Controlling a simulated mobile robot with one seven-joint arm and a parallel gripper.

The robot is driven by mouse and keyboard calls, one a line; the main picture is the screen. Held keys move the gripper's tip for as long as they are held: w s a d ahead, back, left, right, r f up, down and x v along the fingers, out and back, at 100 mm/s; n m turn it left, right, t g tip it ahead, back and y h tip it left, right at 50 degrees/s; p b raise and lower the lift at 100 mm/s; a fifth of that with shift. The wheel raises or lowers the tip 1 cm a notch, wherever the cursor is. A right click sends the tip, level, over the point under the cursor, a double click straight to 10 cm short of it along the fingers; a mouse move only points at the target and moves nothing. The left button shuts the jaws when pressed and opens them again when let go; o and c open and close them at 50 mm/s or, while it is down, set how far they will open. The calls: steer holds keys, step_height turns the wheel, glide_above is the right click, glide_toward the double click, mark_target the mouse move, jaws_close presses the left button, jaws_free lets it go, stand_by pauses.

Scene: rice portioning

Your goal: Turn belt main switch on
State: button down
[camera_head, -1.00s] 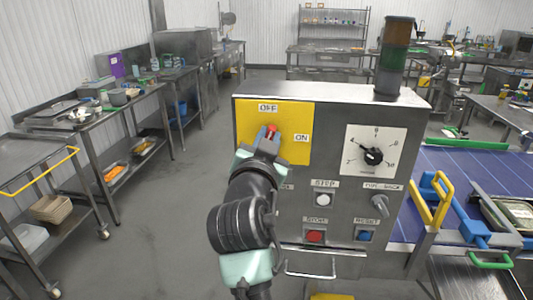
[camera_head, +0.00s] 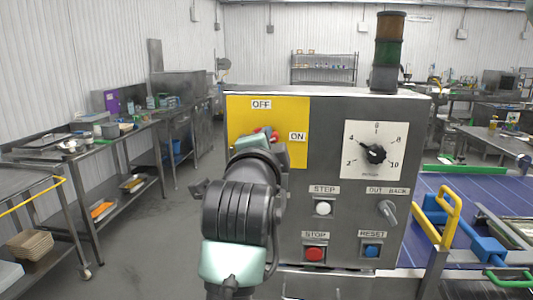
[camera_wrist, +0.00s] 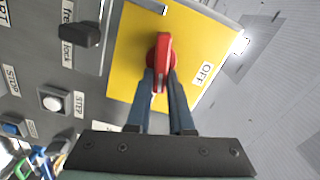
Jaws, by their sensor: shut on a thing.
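The belt main switch is a red rotary handle (camera_head: 273,134) on a yellow plate (camera_head: 238,118) of the grey control box. In the wrist view, the red handle (camera_wrist: 161,62) stands between my two blue-grey fingers. An OFF label (camera_head: 261,104) is above the switch and an ON label (camera_head: 297,136) is to its right. The handle lies roughly sideways, towards the ON side. My gripper (camera_head: 266,139) is shut on the handle, and my arm hides part of the plate in the head view. The OFF label also shows in the wrist view (camera_wrist: 207,72).
The box (camera_head: 325,228) also carries a dial (camera_head: 375,154), a STEP button (camera_head: 323,208), a red STOP button (camera_head: 314,254), a blue RESET button (camera_head: 371,251) and a grey knob (camera_head: 388,212). A purple belt (camera_head: 463,190) lies right. Metal carts stand left.

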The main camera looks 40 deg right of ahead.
steer(key=shift+f+m+b, duration=0.25)
steer(key=shift+m+b, duration=0.6)
steer(key=shift+m, duration=0.85)
steer(key=c, duration=0.8)
jaws_free()
steer(key=shift+s+a, duration=0.1)
steer(key=b+v, duration=0.2)
steer(key=v, duration=1)
steer(key=shift+s+a+b, duration=0.2)
steer(key=shift+a+b, duration=0.05)
steer(key=shift+b, duration=0.15)
